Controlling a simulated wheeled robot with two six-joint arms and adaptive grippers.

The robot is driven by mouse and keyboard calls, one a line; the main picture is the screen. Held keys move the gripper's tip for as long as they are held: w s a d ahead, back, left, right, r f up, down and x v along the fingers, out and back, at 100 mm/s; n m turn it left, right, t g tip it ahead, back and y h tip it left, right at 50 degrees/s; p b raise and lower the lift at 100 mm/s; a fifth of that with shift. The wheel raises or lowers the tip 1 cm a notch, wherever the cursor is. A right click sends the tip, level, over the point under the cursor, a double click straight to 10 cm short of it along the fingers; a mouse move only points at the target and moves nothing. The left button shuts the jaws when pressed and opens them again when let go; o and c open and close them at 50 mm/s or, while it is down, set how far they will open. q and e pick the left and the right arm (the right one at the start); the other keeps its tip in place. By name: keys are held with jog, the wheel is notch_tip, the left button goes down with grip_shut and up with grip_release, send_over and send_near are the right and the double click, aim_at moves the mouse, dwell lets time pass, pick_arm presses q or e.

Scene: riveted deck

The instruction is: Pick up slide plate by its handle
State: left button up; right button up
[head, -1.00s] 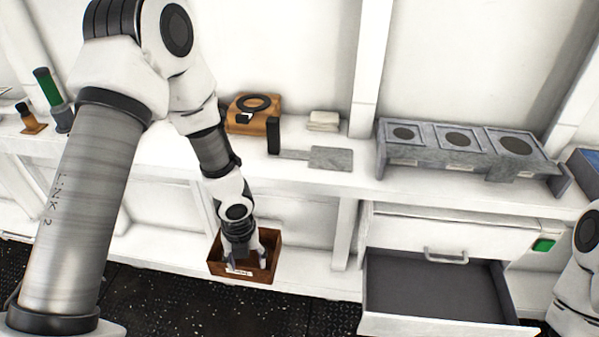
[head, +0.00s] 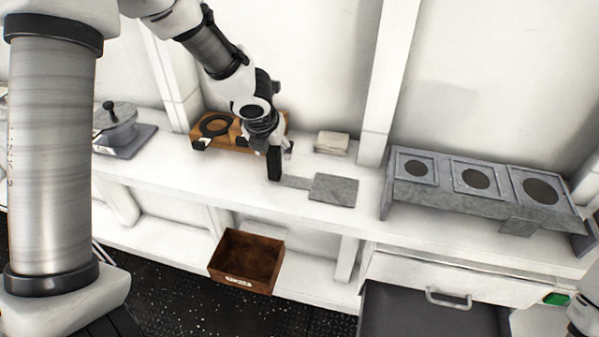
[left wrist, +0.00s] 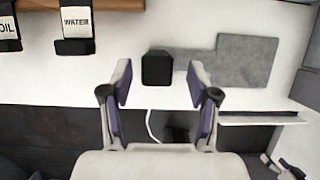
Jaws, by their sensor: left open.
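The slide plate (head: 333,190) is a flat grey plate with a narrow neck and an upright black handle (head: 274,165) at its left end. It lies on the white shelf. In the left wrist view the plate (left wrist: 245,62) is at upper right and the dark handle (left wrist: 157,68) is near the middle. My left gripper (left wrist: 160,82) is open and empty, its fingers on either side of the handle's line, with the handle just beyond the tips. In the head view my left gripper (head: 284,148) is at the handle and partly hides it; contact cannot be told.
A wooden block with a black ring (head: 214,125) stands behind left, a pale stack (head: 332,142) behind. A grey rack with round openings (head: 460,178) is to the right. Below are a brown box (head: 246,262) and an open drawer (head: 430,310). A WATER label (left wrist: 76,18) shows upper left.

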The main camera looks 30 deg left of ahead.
pick_arm(q)
jog(key=f, duration=0.1)
jog(key=f+b, duration=0.1)
jog(key=f, duration=0.1)
jog(key=shift+w+a+f, duration=0.15)
jog(key=shift+a+f, duration=0.15)
jog(key=shift+f, duration=0.1)
jog(key=shift+w+a+f+b, duration=0.15)
jog(key=shift+w+f+b, duration=0.15)
jog(key=shift+w+f, duration=0.75)
jog(key=shift+s+r, duration=0.15)
jog(key=shift+r, duration=0.15)
jog(key=shift+s+r, duration=0.15)
jog(key=shift+s, duration=0.15)
jog(key=c, duration=0.5)
jog(key=shift+s, duration=0.1)
jog(key=c, duration=0.6)
grip_shut()
pick_arm(e)
jog(key=shift+w+f, duration=0.2)
jog(key=shift+f, duration=0.85)
jog(key=shift+r, duration=0.1)
